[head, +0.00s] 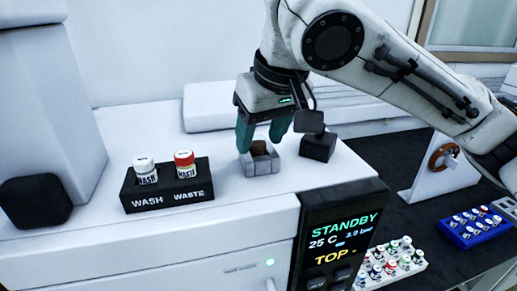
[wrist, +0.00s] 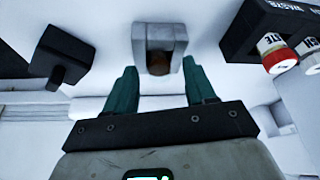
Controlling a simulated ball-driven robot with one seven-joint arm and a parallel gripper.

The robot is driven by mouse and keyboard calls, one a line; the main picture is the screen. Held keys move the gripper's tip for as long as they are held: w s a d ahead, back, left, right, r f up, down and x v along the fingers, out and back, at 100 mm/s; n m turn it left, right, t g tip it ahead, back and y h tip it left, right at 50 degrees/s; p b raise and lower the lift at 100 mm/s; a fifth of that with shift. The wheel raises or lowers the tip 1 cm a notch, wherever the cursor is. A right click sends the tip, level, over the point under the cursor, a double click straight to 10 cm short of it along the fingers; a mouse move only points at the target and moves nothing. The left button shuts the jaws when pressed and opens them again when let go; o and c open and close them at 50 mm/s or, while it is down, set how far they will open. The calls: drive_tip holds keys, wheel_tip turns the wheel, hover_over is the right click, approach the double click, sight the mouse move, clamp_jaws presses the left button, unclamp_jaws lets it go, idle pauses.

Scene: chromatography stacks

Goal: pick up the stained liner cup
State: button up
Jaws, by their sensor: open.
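The stained liner cup (head: 259,147) shows as a small brown round thing in a grey square holder (head: 252,168) on top of the white instrument. In the wrist view, the brown cup (wrist: 158,63) sits inside the grey holder (wrist: 154,32), near the ends of the fingers. My gripper (head: 262,136) has two green fingers pointing down, open, just above the holder. In the wrist view, my gripper (wrist: 160,76) has its fingers spread to either side of the cup, with nothing between them. The cup's lower part is hidden by the holder.
A black block with a stalk (head: 318,145) stands close to the right of the holder. A black WASH/WASTE rack (head: 165,199) with two bottles stands to the left. The instrument's display (head: 340,240) reads STANDBY. Vial racks (head: 395,268) stand on the dark bench at lower right.

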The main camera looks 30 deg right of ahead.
clamp_jaws()
idle(0.5)
drive_tip(key=shift+r, duration=0.1)
